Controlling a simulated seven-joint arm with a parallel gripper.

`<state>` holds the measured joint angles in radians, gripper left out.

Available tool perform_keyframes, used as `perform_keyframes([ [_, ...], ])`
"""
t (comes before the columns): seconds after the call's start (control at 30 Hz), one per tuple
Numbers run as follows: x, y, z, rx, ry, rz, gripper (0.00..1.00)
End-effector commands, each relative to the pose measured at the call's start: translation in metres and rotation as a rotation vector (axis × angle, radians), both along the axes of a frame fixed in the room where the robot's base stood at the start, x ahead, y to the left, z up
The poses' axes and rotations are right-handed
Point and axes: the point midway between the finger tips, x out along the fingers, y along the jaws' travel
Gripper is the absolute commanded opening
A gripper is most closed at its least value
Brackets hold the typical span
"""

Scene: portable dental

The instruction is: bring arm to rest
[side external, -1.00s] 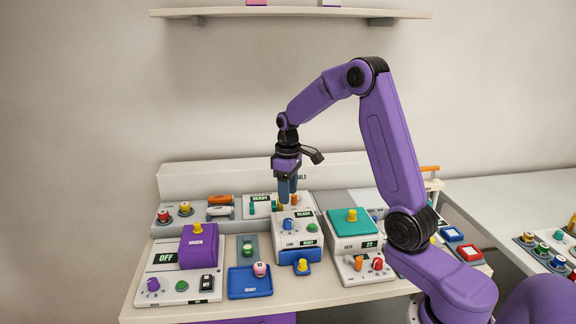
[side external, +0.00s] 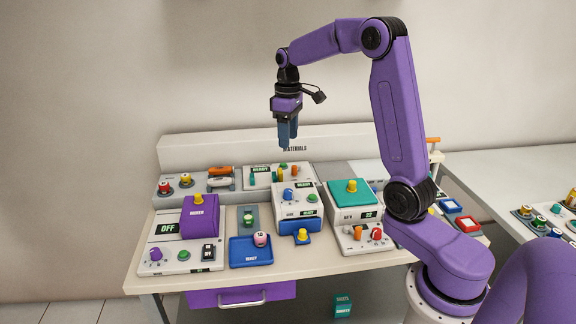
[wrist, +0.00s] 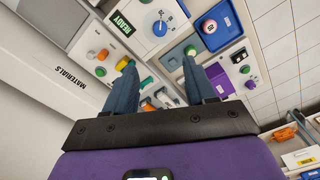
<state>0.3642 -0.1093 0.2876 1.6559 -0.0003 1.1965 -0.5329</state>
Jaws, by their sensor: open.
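My gripper (side external: 287,134) hangs in the air above the rear of the workbench (side external: 300,262), fingers pointing down. Its two blue-grey fingers stand apart with nothing between them. The fingers also show in the wrist view (wrist: 163,88), tilted over the bench devices. In the side view it is clear of the white device with the blue knob (side external: 297,202) below it and in front of the back panel marked MATERIALS (side external: 230,146).
A purple box (side external: 200,218) on an OFF-marked unit, a blue tray (side external: 250,262) with a pink-topped piece (side external: 261,239), and a teal-topped device (side external: 348,192) crowd the bench. A purple drawer (side external: 215,298) is below. Air around my gripper is free.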

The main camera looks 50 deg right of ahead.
Motion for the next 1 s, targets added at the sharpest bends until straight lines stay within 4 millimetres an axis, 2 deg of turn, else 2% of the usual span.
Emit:
perform_keyframes([
  [0.17, -0.002, 0.013, 0.000, 0.000, -0.001, 0.026, 0.55],
  [0.27, -0.009, 0.037, 0.000, 0.000, -0.002, 0.070, 0.55],
  [0.47, -0.035, 0.093, -0.002, 0.001, -0.007, 0.186, 0.55],
  [0.7, -0.085, 0.148, -0.008, 0.002, -0.012, 0.323, 0.55],
  [1.0, -0.163, 0.192, -0.018, 0.007, -0.017, 0.498, 0.55],
])
